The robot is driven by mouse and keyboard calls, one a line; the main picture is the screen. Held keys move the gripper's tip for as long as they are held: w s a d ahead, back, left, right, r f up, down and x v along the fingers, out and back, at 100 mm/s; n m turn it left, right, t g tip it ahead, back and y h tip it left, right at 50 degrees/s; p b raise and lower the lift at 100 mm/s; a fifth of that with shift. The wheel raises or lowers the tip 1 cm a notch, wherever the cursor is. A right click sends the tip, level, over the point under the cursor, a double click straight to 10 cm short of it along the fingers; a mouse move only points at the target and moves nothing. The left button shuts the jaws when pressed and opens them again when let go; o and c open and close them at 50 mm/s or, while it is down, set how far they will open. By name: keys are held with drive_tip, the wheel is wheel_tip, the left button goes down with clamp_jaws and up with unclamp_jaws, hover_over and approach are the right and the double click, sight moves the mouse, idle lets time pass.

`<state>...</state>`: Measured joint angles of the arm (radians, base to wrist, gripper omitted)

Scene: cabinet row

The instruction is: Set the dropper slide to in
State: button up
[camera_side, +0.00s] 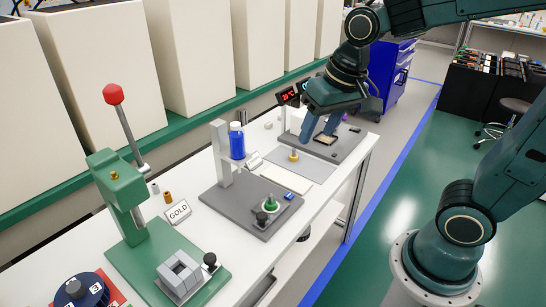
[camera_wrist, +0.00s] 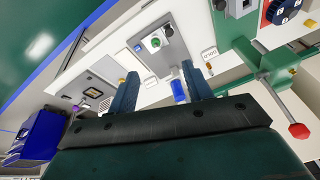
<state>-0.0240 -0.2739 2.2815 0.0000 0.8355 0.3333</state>
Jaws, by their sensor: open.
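The dropper station has a grey base plate (camera_side: 228,204), a pale upright post (camera_side: 220,152) and a blue bottle (camera_side: 237,143) held beside it. At the plate's front is a small round holder with a green piece (camera_side: 271,201) and a black knob (camera_side: 262,217), which looks like the slide's handle. The slide seems to be out from under the bottle. The wrist view also shows the green piece (camera_wrist: 156,42), the knob (camera_wrist: 168,30) and the blue bottle (camera_wrist: 179,91). My gripper (camera_side: 318,131) is open and empty, above the bench beyond the station. Its fingers (camera_wrist: 160,74) touch nothing visible.
A green press (camera_side: 118,180) with a red-knobbed lever stands nearer. A GOLD card (camera_side: 178,212) lies beside it. Beyond the station are a light grey mat (camera_side: 305,167), a brass-coloured knob (camera_side: 294,156) and a grey plate with a red display (camera_side: 289,96). White cabinets line the back.

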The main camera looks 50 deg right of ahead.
drive_tip(key=w+a+f+m+g, duration=0.1)
drive_tip(key=w+f+m+g, duration=0.15)
drive_tip(key=w+f, duration=0.5)
drive_tip(key=m, duration=0.3)
hover_over(261, 215)
wheel_tip(261, 215, down, 9)
drive_tip(key=shift+s+r+g, duration=0.1)
drive_tip(key=shift+r+g, duration=0.1)
drive_tip(key=shift+g, duration=0.25)
drive_tip(key=shift+f, duration=6.85)
clamp_jaws()
